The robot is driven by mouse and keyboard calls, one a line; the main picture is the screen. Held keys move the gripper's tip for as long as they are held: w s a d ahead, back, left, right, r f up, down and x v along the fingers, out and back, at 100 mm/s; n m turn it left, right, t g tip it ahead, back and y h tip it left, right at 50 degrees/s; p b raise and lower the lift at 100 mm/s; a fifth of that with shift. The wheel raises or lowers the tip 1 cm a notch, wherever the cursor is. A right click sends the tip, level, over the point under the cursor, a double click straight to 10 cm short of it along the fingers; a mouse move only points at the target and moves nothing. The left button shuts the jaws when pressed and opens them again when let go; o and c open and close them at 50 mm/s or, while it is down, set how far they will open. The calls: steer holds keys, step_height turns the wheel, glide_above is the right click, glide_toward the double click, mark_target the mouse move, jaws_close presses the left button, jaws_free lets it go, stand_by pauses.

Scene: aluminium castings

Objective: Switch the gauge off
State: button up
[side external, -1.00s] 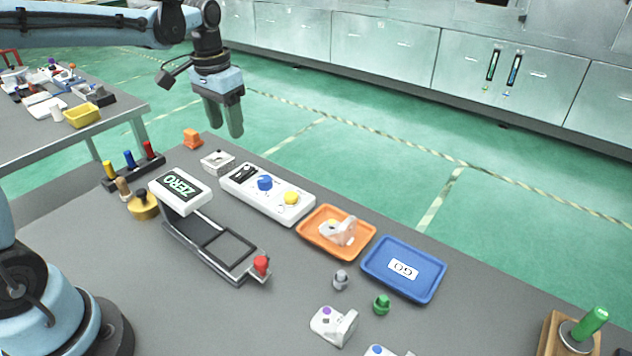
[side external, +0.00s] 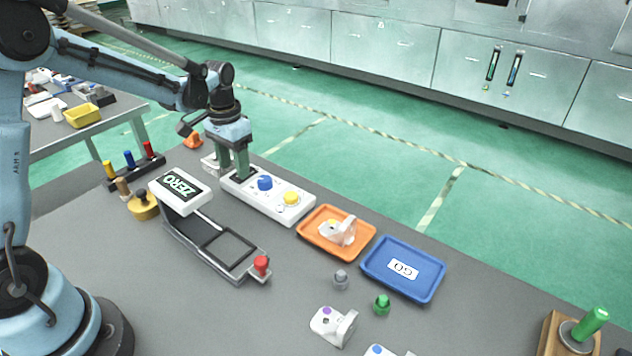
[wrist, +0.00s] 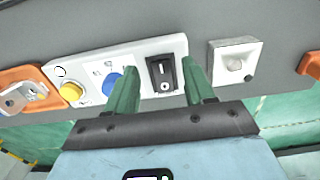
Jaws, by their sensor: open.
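A white panel (side external: 268,199) holds a black rocker switch, a blue knob (side external: 265,183) and a yellow button (side external: 291,198). In the wrist view the rocker switch (wrist: 162,76) shows a line mark and a round mark. A device with a display reading ZERO (side external: 180,186) stands just left of the panel. My gripper (side external: 234,170) points down over the panel's far-left end, open and empty. In the wrist view its green fingers (wrist: 162,85) lie on either side of the rocker switch. Whether they touch the panel, I cannot tell.
A small white box with a button (wrist: 235,62) sits beside the panel. An orange tray (side external: 312,240) with a casting and a blue tray (side external: 432,284) lie to the right. A red knob (side external: 261,265) stands on the ZERO device's near end. Pegs stand at left.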

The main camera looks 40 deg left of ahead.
steer(key=shift+f, duration=1)
jaws_close()
steer(key=shift+w+r+g, duration=0.15)
steer(key=shift+w+g, duration=0.1)
steer(key=shift+g, duration=0.6)
steer(key=shift+w+r+g, duration=0.15)
steer(key=shift+w+g, duration=0.1)
steer(key=shift+g, duration=0.6)
jaws_free()
steer(key=v, duration=1.2)
